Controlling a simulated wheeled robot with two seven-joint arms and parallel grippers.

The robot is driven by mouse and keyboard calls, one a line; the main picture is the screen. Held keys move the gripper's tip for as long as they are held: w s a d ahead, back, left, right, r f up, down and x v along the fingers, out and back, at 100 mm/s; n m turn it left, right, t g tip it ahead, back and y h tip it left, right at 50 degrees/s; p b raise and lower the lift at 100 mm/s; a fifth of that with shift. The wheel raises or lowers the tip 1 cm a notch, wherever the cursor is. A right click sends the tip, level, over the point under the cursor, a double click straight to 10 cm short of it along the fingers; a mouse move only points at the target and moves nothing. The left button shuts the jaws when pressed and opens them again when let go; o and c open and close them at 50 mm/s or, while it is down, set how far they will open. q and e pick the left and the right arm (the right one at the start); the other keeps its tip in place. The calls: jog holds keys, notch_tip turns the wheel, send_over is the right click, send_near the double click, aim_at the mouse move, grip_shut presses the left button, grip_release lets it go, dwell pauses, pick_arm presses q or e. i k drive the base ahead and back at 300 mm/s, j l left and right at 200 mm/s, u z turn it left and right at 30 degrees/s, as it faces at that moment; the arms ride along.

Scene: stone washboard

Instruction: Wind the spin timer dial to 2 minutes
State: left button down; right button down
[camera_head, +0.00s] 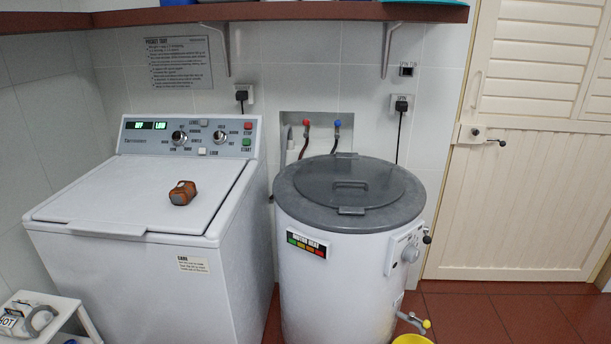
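The spin tub (335,270) is a white round drum with a grey lid (350,188), standing right of the washing machine. A dark knob or lever (427,237) sticks out just right of the panel. The lid lies flat on the tub. Neither of my grippers shows in the head view.
A white top-loading washing machine (140,200) stands at the left, an orange-brown object (182,193) on its lid. A yellow bucket (412,339) is below the tub's tap (414,321). A shelf (280,11) crosses above. Red floor (500,312) is clear at the right.

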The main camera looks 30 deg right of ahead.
aim_at(411, 254)
jog(key=z, duration=1.55)
jog(key=i+l+u, duration=0.1)
jog(key=i+l, duration=0.3)
jog(key=l, duration=0.2)
jog(key=i+l+u, duration=0.15)
jog(key=l, duration=0.2)
jog(key=i+l, duration=0.2)
jog(key=i+l+u, duration=0.15)
jog(key=l, duration=0.3)
